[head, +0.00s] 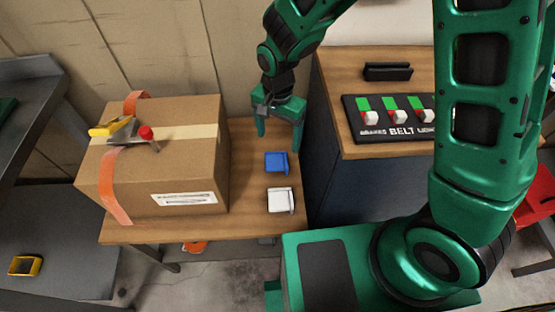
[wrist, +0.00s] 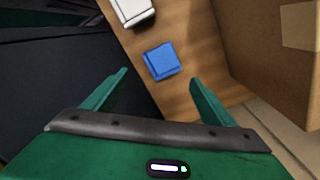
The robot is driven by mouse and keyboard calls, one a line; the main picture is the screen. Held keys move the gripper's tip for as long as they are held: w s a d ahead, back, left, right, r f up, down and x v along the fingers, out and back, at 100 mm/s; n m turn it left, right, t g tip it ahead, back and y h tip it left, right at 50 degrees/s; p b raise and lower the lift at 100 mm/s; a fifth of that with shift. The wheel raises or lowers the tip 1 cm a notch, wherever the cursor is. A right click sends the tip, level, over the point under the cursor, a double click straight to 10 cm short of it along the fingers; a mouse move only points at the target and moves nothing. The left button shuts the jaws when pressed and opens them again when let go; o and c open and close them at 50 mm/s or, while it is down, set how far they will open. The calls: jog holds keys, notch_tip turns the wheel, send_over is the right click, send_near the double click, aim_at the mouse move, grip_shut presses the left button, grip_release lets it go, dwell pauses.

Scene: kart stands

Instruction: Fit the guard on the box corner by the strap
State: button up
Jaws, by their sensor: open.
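A cardboard box (head: 160,175) stands on a small wooden table, with an orange strap (head: 115,187) around its left part. A ratchet buckle with a yellow handle (head: 111,127) and a red knob sits on the strap on top. A blue corner guard (head: 275,162) lies on the table right of the box. A white corner guard (head: 281,200) lies nearer the front. My gripper (head: 280,138) is open and empty above the table, just behind the blue guard. In the wrist view the blue guard (wrist: 161,61) shows ahead between the fingers (wrist: 158,77), and the white guard (wrist: 132,10) beyond it.
The wooden table (head: 243,215) is bare around the guards. A cabinet to the right holds a switch panel (head: 395,119) and a black handle-like piece (head: 387,71). A yellow piece (head: 25,266) lies on a grey surface at the lower left. A wall stands behind the table.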

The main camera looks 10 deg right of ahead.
jog(key=m, duration=1.1)
send_over(276, 160)
jog(key=f, duration=0.4)
jog(key=shift+w+d+f, duration=0.1)
jog(key=shift+d+f, duration=0.15)
jog(key=shift+f, duration=0.05)
jog(key=shift+a+f, duration=0.2)
jog(key=shift+f, duration=2.75)
jog(key=shift+c, duration=0.3)
jog(key=c, duration=1.1)
jog(key=shift+c, duration=0.2)
